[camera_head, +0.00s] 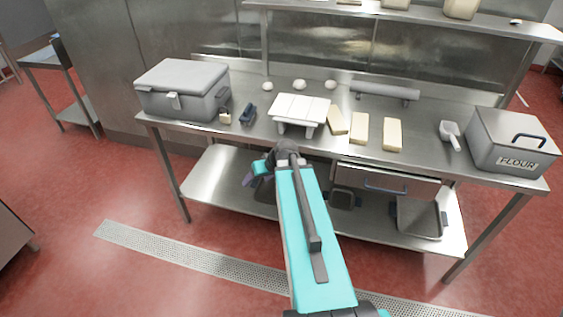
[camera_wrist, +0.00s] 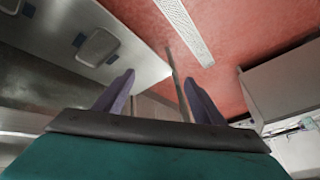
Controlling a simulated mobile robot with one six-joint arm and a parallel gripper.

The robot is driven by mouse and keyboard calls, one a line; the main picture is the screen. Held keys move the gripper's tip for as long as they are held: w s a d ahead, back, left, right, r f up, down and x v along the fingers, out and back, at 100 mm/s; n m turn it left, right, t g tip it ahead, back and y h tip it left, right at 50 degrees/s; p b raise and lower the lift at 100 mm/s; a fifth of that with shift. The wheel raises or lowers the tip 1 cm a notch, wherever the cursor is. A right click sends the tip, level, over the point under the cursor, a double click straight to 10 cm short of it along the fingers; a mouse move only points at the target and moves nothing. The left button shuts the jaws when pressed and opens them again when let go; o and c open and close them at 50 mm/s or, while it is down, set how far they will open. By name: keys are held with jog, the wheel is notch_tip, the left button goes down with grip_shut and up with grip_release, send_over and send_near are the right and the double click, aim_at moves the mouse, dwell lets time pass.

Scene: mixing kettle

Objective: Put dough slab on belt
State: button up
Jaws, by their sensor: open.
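Three pale yellow slabs, which look like the dough slabs, lie side by side on the steel table: a tilted left one (camera_head: 336,120), a middle one (camera_head: 360,128) and a right one (camera_head: 392,134). Left of them stands a low white slatted piece (camera_head: 300,107) on short legs, which may be the belt. My gripper (camera_head: 250,178) is in front of the table, below its top and partly hidden by my arm. In the wrist view my gripper (camera_wrist: 160,92) has its two purple fingers apart with nothing held between them.
A shelf (camera_head: 400,15) hangs above.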

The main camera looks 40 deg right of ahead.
jog(key=s+a+f+n+g+b, duration=0.1)
jog(key=s+a+f+g, duration=0.25)
jog(key=a+f, duration=0.65)
jog(key=s+a+f+n+g+b, duration=0.1)
jog(key=s+a+f+g, duration=0.3)
jog(key=a, duration=0.9)
jog(key=s+a+f+g+b, duration=0.1)
jog(key=s+f+b, duration=0.3)
jog(key=s+f, duration=0.8)
jog(key=s+a+f+g+h+b, duration=0.1)
jog(key=s+a+f+g+b, duration=0.1)
jog(key=s+f, duration=1.1)
jog(key=shift+s+f+n+g+b, duration=0.15)
jog(key=shift+s+n+g+b, duration=0.2)
jog(key=shift+g+b, duration=0.55)
jog(key=shift+a, duration=0.1)
jog(key=shift+c, duration=0.3)
